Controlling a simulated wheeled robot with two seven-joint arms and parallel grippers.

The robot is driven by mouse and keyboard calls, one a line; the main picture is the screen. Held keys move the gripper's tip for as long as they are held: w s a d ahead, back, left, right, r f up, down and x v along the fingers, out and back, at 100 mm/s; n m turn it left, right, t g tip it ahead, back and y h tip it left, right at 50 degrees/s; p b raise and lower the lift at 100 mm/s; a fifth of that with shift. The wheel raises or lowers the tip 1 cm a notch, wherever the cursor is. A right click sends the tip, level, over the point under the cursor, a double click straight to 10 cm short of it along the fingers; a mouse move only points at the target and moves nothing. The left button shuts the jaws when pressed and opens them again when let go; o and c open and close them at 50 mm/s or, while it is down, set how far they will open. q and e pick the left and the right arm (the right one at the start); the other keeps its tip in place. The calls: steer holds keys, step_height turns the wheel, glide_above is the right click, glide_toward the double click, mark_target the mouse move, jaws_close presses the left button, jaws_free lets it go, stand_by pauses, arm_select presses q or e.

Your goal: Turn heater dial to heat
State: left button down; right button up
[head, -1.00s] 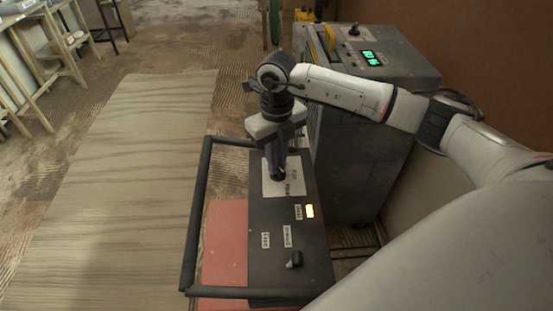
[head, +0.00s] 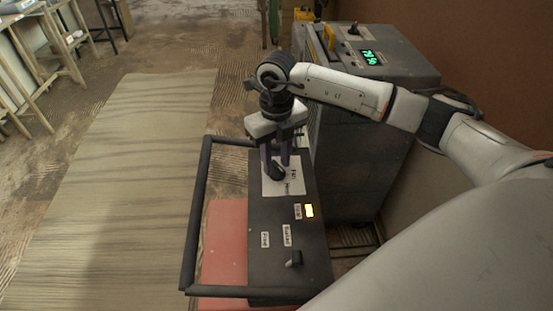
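The heater (head: 225,230) is a red unit inside a black tube frame, with a dark control panel (head: 268,215) on its top. A black dial (head: 279,172) sits on a white label plate (head: 270,188) at the panel's far end. The plate's words are too small to read surely, and the setting the dial points to cannot be told. My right gripper (head: 276,166) points down over the dial. Its two purple-grey fingers are apart, one on each side of the dial; contact cannot be told. My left gripper is out of view.
A board (head: 110,190) lies on the floor at left.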

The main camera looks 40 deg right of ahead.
mark_target(277, 164)
step_height(277, 164, up, 10)
steer(key=shift+r, duration=0.15)
stand_by(0.3)
stand_by(0.4)
